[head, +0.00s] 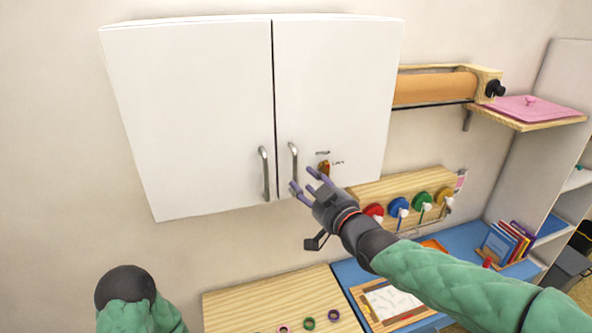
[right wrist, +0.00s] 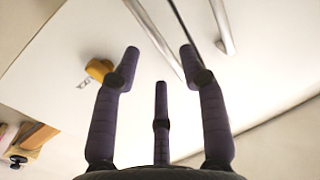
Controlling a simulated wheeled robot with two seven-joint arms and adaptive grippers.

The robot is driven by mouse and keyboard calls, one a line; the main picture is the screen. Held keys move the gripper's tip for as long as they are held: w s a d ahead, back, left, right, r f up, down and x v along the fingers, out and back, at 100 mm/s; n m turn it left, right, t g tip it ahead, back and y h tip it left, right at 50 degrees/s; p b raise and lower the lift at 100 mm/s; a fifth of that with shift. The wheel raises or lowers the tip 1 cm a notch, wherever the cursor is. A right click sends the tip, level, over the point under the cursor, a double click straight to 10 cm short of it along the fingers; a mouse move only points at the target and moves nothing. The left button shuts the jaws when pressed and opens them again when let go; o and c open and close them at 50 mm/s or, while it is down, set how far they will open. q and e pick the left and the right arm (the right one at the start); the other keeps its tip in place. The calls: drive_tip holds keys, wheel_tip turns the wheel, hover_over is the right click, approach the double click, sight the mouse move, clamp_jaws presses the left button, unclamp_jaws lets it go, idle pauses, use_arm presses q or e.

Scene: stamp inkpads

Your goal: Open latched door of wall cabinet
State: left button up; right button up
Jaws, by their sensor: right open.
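The white wall cabinet has a left door (head: 190,110) and a right door (head: 335,90), both closed. The left door's metal handle (head: 265,174) and the right door's handle (head: 293,160) flank the centre seam. A small orange-brown latch (head: 324,168) sits low on the right door, with small dark markings beside it. My right gripper (head: 306,181) is open and empty, just below and right of the right handle. In the right wrist view the latch (right wrist: 99,70) is left of the purple fingers (right wrist: 160,62); the right handle (right wrist: 152,35) passes beyond them. My left gripper is out of view.
Right of the cabinet are an orange paper roll (head: 435,88) and a shelf with a pink board (head: 530,108). Below is a wooden rack with coloured reels (head: 397,206). A wooden board (head: 265,300) with several rings lies lower down. The wall left of the cabinet is clear.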

sight(296, 174)
drive_tip(key=shift+p+x, duration=0.75)
drive_tip(key=shift+x, duration=2)
drive_tip(key=shift+c, duration=0.3)
clamp_jaws()
